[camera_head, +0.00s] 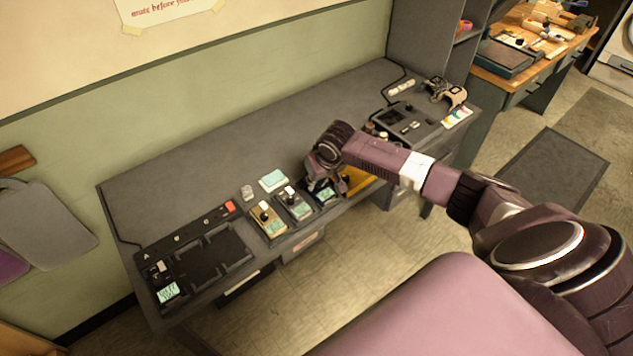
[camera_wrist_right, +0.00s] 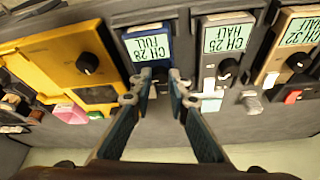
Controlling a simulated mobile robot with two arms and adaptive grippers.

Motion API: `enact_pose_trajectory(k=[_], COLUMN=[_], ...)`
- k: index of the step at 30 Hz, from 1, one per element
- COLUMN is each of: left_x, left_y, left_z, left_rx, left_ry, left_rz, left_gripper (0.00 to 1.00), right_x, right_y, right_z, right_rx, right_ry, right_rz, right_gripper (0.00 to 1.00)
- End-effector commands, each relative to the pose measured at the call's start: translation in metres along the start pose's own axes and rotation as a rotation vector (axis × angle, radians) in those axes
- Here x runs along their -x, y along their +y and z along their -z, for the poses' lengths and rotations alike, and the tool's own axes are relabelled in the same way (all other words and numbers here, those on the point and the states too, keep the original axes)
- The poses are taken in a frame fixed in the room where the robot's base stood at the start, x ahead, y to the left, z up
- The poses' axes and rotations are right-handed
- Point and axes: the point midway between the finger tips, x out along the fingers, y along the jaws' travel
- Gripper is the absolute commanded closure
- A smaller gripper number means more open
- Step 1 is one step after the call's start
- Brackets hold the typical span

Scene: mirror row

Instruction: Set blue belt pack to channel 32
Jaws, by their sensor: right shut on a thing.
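The blue belt pack (camera_head: 325,194) sits in the row on the desk, partly hidden under my right gripper (camera_head: 322,181). In the right wrist view, the blue pack (camera_wrist_right: 152,45) appears upside down, and its screen reads CH 28 FULL. My right gripper (camera_wrist_right: 160,84) reaches to the face of this pack, with its fingertips close together just by the screen. It is shut on the pack's knob, which the fingertips mostly hide. My left gripper is not in view.
Beside the blue pack are a grey pack (camera_wrist_right: 226,55) reading CH 25 HALF and a tan pack (camera_wrist_right: 290,55) reading CH 32 HALF. A yellow unit (camera_wrist_right: 70,60) with a black knob is on the other side. A charger with empty bays (camera_head: 205,262) lies left.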

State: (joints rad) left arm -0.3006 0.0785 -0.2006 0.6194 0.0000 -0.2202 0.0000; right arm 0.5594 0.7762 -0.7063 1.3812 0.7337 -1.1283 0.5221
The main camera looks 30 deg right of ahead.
Motion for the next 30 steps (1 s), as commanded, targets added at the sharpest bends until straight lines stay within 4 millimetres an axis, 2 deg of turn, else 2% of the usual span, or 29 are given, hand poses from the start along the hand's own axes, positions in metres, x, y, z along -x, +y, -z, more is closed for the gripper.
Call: enact_pose_trajectory(k=[5, 11, 21, 30], left_x=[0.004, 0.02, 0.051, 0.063], left_y=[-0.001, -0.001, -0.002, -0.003], left_z=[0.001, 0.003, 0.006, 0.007], left_rx=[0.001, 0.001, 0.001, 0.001], left_ry=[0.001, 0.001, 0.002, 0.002], left_rz=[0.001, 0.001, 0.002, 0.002], left_gripper=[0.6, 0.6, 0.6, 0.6], right_x=[0.001, 0.004, 0.003, 0.001], right_y=[-0.001, -0.003, -0.006, -0.007], right_z=[0.0, 0.001, 0.001, 0.002], right_rx=[-0.018, -0.097, -0.341, -0.536], right_ry=[0.0, -0.002, -0.004, -0.002], right_rz=[-0.007, -0.038, -0.138, -0.219], right_gripper=[1.0, 1.0, 1.0, 1.0])
